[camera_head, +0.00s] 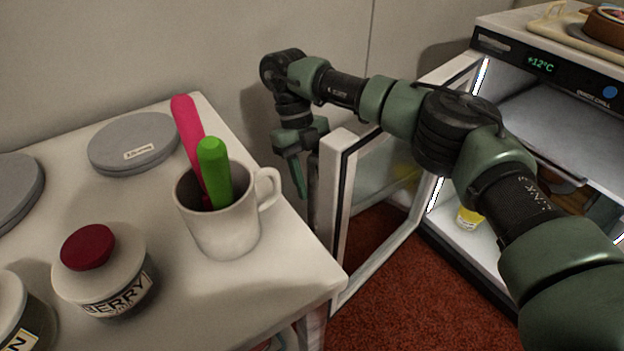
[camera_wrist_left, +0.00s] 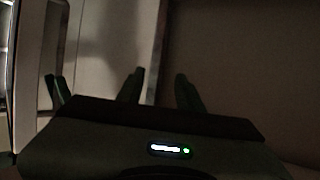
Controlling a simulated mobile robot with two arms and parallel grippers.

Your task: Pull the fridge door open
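The fridge (camera_head: 535,65) stands at the right with a lit display, and its interior shows. Its glass-panelled door (camera_head: 338,215) stands open, swung out toward the white table.
The white table (camera_head: 285,270) at left holds a mug (camera_head: 222,235) with pink and green handled tools, a berry jar (camera_head: 105,275) and grey discs (camera_head: 133,143). A tray with a cake (camera_head: 605,25) is on the fridge. Red carpet (camera_head: 400,300) lies below.

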